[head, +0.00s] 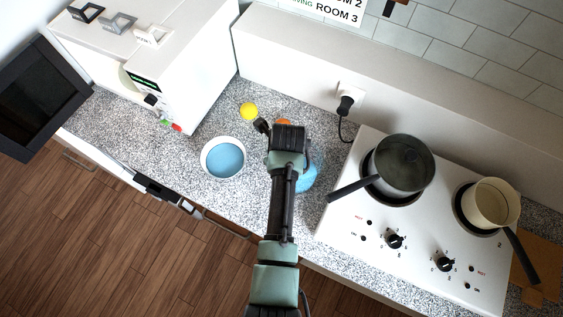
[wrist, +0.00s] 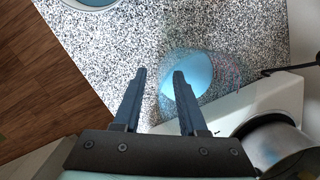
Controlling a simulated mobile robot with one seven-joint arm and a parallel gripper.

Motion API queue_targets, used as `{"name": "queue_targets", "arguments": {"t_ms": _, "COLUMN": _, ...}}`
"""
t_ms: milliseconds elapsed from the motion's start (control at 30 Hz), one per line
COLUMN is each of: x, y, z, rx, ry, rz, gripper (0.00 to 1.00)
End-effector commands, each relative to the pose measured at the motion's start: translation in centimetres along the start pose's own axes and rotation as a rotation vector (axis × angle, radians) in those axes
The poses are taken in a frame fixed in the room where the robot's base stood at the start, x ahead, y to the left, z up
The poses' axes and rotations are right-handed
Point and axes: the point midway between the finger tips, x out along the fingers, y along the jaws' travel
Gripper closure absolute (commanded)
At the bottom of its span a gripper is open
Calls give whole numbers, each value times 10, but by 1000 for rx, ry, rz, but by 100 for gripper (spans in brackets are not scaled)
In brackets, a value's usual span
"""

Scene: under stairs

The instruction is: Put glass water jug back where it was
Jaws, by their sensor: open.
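The glass water jug (wrist: 196,76) is clear, with blue water in it. It stands on the speckled counter, and its glass reaches right of the blue in the wrist view. In the head view the jug (head: 309,178) shows only partly, beside my forearm, which hides the rest. My gripper (wrist: 160,72) is open and empty. Its right finger overlaps the jug's left edge in the wrist view, and the left finger is over bare counter. I cannot tell whether the right finger touches the glass.
A white bowl of blue liquid (head: 223,158) stands left of my arm. A yellow ball (head: 249,110) lies behind. The white stove (head: 345,235) is close on the right, with a dark pot (head: 402,165) and a cream pan (head: 490,204). A microwave (head: 190,70) with its door open is at left.

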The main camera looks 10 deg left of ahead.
Motion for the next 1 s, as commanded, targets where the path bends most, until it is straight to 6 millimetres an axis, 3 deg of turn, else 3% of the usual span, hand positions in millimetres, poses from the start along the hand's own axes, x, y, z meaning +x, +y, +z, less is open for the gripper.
{"name": "queue_targets", "arguments": {"t_ms": 267, "x": -29, "y": -1, "z": 1, "rx": 0, "ry": -4, "rz": -3, "gripper": 59}}
{"name": "queue_targets", "arguments": {"t_ms": 700, "x": -106, "y": -1, "z": 1, "rx": 0, "ry": -4, "rz": -3, "gripper": 59}}
{"name": "queue_targets", "arguments": {"t_ms": 1000, "x": -122, "y": 0, "z": 1, "rx": -1, "ry": -1, "rz": -1, "gripper": 59}}
